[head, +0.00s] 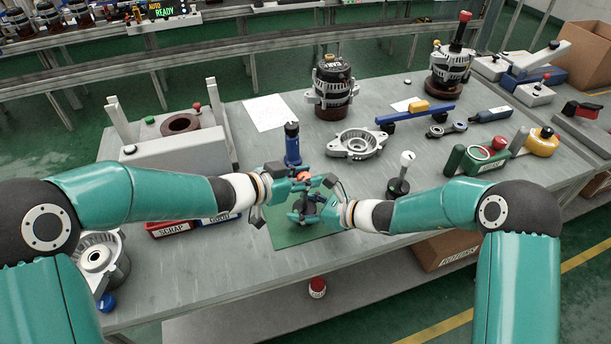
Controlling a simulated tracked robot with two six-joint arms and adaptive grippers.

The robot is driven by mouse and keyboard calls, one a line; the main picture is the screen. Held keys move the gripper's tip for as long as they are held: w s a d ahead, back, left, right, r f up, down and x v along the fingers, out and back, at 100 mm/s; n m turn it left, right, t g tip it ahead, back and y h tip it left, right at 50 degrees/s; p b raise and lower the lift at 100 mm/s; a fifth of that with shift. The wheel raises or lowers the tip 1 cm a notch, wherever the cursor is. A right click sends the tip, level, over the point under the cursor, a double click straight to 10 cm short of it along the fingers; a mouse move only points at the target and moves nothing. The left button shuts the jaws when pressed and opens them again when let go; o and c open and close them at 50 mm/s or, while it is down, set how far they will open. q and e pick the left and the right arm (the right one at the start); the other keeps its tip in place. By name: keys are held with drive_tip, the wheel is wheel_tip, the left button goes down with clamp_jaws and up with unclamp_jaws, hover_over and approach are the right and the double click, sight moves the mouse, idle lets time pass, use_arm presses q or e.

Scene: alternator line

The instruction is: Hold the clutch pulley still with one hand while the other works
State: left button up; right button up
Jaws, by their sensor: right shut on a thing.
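My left gripper (300,184) is over the near middle of the bench, above the green mat (290,236). A small orange-red piece (304,175) shows at its fingers, but I cannot tell whether they are shut on it. My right gripper (308,210) is just below it, low over the mat, shut on a small dark part that looks like the clutch pulley (301,214). The fingers hide most of this part, and its outline is hard to make out. The two grippers are very close together; I cannot tell whether they touch.
A blue upright tool (292,143) stands just behind the grippers. A metal housing (357,144) lies behind to the right, and a white-topped dark post (401,176) stands right. Red SCRAP and blue GOOD bins (172,228) are at left. An alternator (333,88) stands further back.

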use_arm(q)
clamp_jaws()
drive_tip(key=shift+w+r+m+h, duration=0.1)
drive_tip(key=shift+r+m+h, duration=0.05)
drive_tip(key=shift+m+h, duration=0.15)
drive_tip(key=shift+m+g+h, duration=0.5)
drive_tip(key=shift+m+g, duration=0.4)
drive_tip(key=shift+g, duration=0.1)
drive_tip(key=shift+m+g+h, duration=0.5)
drive_tip(key=shift+m+g, duration=0.6)
drive_tip(key=shift+g, duration=0.2)
drive_tip(key=o, duration=0.8)
unclamp_jaws()
drive_tip(key=shift+o, duration=0.2)
